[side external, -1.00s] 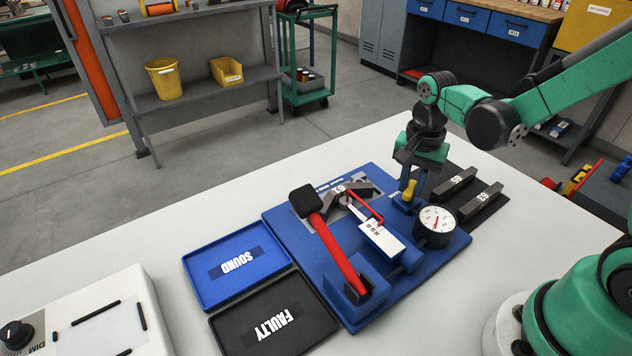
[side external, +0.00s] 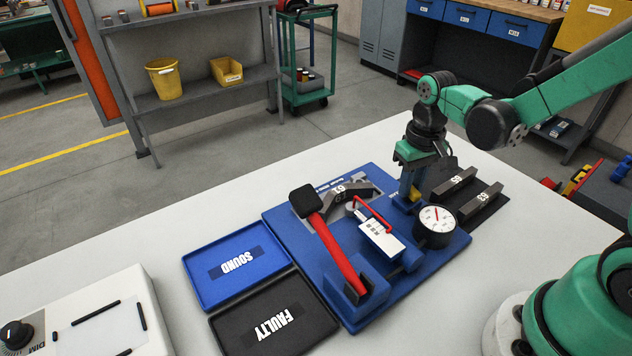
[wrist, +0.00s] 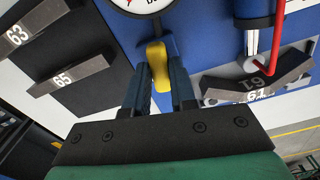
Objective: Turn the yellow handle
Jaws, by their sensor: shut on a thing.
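The yellow handle (wrist: 158,66) is a short rounded lever on the blue fixture (wrist: 212,88), just below the dial gauge in the wrist view. My gripper (wrist: 159,70) has one dark finger on each side of it and is shut on it. In the side external view, my gripper (side external: 408,190) points down at the fixture's back right, and a little of the yellow handle (side external: 414,195) shows beside the fingers. The fingers hide the rest there.
The dial gauge (side external: 436,219) stands close to my gripper. A bent grey bar (side external: 350,190), a red rod and a red-handled hammer are on the fixture. Bars 63 and 65 (wrist: 83,75) lie on a dark rack. SOUND (side external: 203,293) and FAULTY (side external: 222,337) trays are at left.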

